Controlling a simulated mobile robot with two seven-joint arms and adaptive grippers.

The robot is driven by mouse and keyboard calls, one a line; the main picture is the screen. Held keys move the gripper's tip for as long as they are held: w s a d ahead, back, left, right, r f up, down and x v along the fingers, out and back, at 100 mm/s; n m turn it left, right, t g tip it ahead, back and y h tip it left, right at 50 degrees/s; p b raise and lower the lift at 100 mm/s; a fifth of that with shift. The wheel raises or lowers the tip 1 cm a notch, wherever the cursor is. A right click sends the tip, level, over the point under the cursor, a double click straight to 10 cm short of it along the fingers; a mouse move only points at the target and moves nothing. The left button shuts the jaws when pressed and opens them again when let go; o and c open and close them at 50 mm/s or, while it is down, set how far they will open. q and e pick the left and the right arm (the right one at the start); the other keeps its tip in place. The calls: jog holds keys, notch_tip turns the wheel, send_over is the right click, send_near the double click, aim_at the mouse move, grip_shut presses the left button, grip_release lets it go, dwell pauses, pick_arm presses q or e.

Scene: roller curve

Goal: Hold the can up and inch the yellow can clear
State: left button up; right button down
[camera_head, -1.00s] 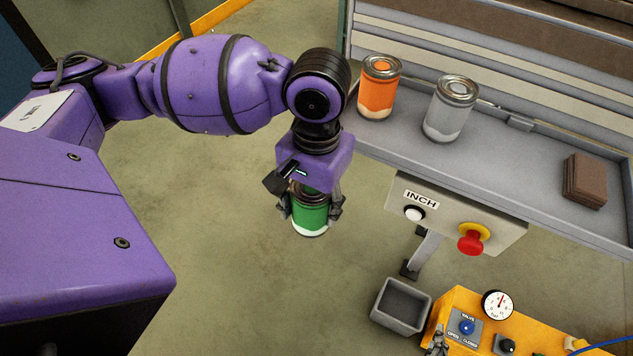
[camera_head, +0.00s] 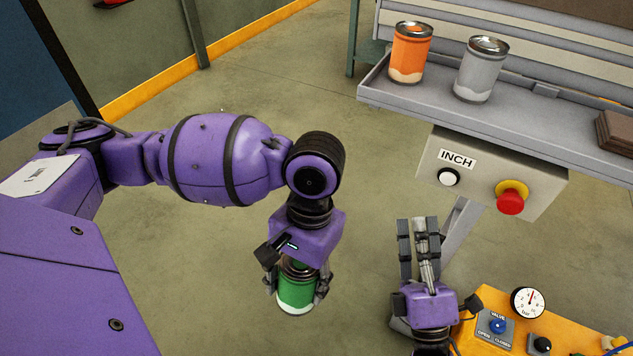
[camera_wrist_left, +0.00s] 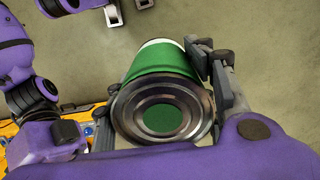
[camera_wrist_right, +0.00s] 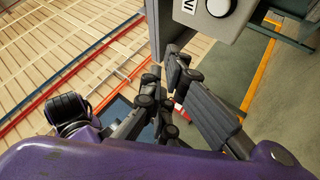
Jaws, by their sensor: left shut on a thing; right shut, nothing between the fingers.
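A green can (camera_head: 296,296) with a white lower band hangs upright in my left gripper (camera_head: 297,284), held in the air over the floor. The left wrist view shows its metal end (camera_wrist_left: 163,117) between the fingers. My right gripper (camera_head: 418,222) is shut and empty, its fingers pointing up, below and left of the white INCH button (camera_head: 448,177). In the right wrist view the button (camera_wrist_right: 219,7) is beyond the fingertips, apart from them. An orange can (camera_head: 410,53) and a grey can (camera_head: 481,70) stand upright on the grey tray (camera_head: 460,117). I see no yellow can.
The button box (camera_head: 540,190) under the tray also carries a red stop button (camera_head: 510,201). An orange panel (camera_head: 470,338) with a gauge (camera_head: 528,301) and blue valve knob (camera_head: 497,326) stands lower right. A brown stack (camera_head: 616,132) lies on the tray. The floor around the green can is clear.

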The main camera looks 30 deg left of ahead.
aim_at(448, 179)
pick_arm(q)
jog(key=shift+w, duration=0.25)
pick_arm(e)
jog(key=shift+w, duration=0.1)
pick_arm(q)
jog(key=shift+s, duration=0.15)
